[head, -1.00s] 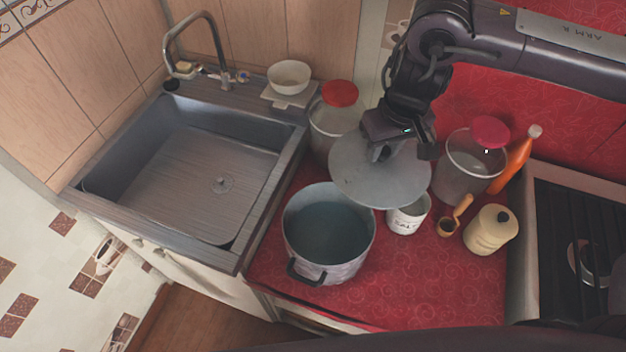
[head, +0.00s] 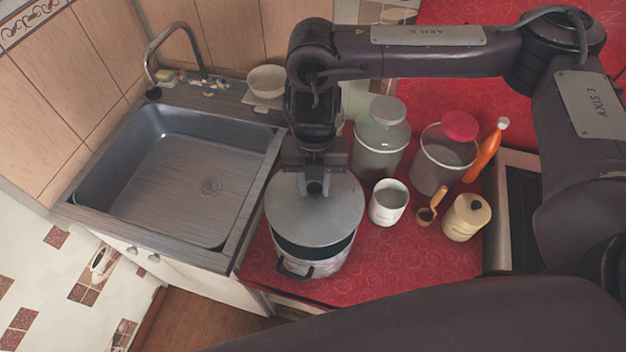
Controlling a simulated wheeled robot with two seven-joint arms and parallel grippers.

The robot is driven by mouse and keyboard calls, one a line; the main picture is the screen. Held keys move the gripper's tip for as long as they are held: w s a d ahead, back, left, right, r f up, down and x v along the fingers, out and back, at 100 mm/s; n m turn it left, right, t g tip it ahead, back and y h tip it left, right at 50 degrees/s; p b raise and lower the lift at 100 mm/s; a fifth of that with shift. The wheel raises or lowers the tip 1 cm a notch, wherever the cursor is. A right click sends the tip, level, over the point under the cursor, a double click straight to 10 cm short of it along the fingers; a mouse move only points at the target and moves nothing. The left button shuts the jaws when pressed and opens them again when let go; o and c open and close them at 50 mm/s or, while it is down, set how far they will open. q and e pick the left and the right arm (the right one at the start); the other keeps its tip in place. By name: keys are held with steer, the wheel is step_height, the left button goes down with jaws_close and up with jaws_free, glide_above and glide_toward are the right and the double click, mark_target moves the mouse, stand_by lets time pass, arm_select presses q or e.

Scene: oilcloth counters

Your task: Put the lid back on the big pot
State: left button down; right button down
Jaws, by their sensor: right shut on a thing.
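The grey round lid (head: 290,215) is in the grip of my right gripper (head: 316,190), which is shut on it from above. The lid is over the big pot (head: 325,268), a grey metal pot on the red counter. The lid covers the back and middle of the pot's mouth in the picture. A dark strip of the inside shows along the near edge, so the lid looks slightly raised or set back. A dark handle (head: 293,270) shows at the pot's near left. My left gripper is not in view.
Right of the pot stand a white can (head: 388,204), a small wooden-handled pot (head: 427,214), a cream canister (head: 466,218), a grey-lidded jar (head: 378,150), a red-lidded jar (head: 440,165) and an orange bottle (head: 482,158). The sink (head: 180,185) is on the left. Front counter (head: 420,262) is clear.

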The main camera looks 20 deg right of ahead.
mark_target(313, 203)
steer(key=shift+s+a+n, duration=0.2)
steer(key=shift+a+n, duration=0.05)
steer(key=shift+n, duration=0.65)
steer(key=shift+f, duration=0.2)
step_height(313, 203, down, 4)
steer(key=b, duration=0.5)
steer(key=shift+f, duration=0.25)
steer(key=shift+f+b, duration=0.45)
steer(key=shift+f, duration=0.4)
steer(key=shift+r+p, duration=0.1)
steer(key=shift+p, duration=0.3)
steer(key=shift+f, duration=0.2)
stand_by(0.7)
